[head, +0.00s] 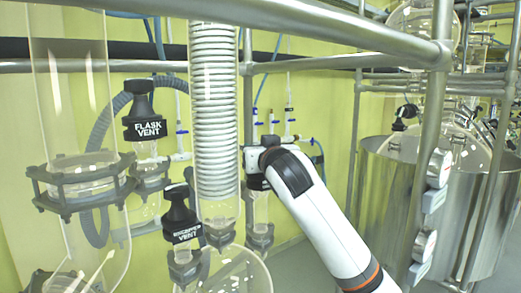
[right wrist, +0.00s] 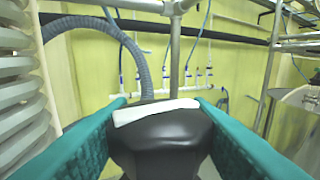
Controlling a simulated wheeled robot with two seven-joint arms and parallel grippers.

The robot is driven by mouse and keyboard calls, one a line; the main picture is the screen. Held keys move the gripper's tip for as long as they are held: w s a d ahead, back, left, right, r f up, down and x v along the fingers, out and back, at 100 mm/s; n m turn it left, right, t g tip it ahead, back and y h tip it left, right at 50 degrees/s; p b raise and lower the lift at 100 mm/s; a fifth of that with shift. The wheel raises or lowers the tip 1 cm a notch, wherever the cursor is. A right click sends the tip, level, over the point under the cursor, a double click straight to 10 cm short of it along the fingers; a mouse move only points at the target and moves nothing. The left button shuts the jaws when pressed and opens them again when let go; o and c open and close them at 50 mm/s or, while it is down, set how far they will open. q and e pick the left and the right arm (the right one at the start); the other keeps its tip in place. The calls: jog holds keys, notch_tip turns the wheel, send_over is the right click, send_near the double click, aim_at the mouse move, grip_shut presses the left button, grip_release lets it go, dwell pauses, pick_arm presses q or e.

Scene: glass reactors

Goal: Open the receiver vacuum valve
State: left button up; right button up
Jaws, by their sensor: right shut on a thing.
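My right gripper (head: 258,166) reaches in from the lower right, at a valve just right of the white coil condenser. In the right wrist view its teal fingers (right wrist: 162,106) are closed on both sides of a black valve knob (right wrist: 160,138) with a pale label strip on top. The label cannot be read, so I cannot confirm from it that this is the receiver vacuum valve. In the head view the gripper hides most of this knob; the glass valve body (head: 260,210) shows below. My left gripper is not in view.
The FLASK VENT knob (head: 144,112) and a tilted VENT knob (head: 181,215) stand to the left. The coil condenser (head: 213,100) is close beside my gripper. Metal rails (head: 300,25) cross above. A steel vessel (head: 385,195) stands at the right.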

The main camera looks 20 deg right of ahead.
jog(key=n+y, duration=0.2)
jog(key=y, duration=0.1)
jog(key=n+y, duration=0.2)
jog(key=y, duration=0.1)
jog(key=shift+d+g, duration=0.1)
jog(key=shift+g, duration=0.3)
jog(key=n+g+y, duration=0.1)
jog(key=y, duration=0.1)
jog(key=n+g+y, duration=0.1)
jog(key=n+y, duration=0.1)
jog(key=y, duration=0.1)
jog(key=shift+r+n+g+y, duration=0.15)
jog(key=shift+n+g+y, duration=0.15)
jog(key=n+g+y, duration=0.5)
jog(key=g, duration=0.1)
jog(key=shift+r+n+y, duration=0.1)
jog(key=shift+n+y, duration=0.2)
jog(key=shift+s+n+g+y, duration=0.1)
jog(key=shift+n+g+y, duration=0.25)
jog(key=shift+n+g, duration=0.6)
jog(key=shift+n+g+y, duration=0.35)
jog(key=shift+n+g, duration=0.1)
jog(key=shift+g, duration=0.9)
jog(key=shift+n+g, duration=0.4)
jog(key=shift+g, duration=0.2)
jog(key=o, duration=1)
jog(key=shift+f, duration=0.2)
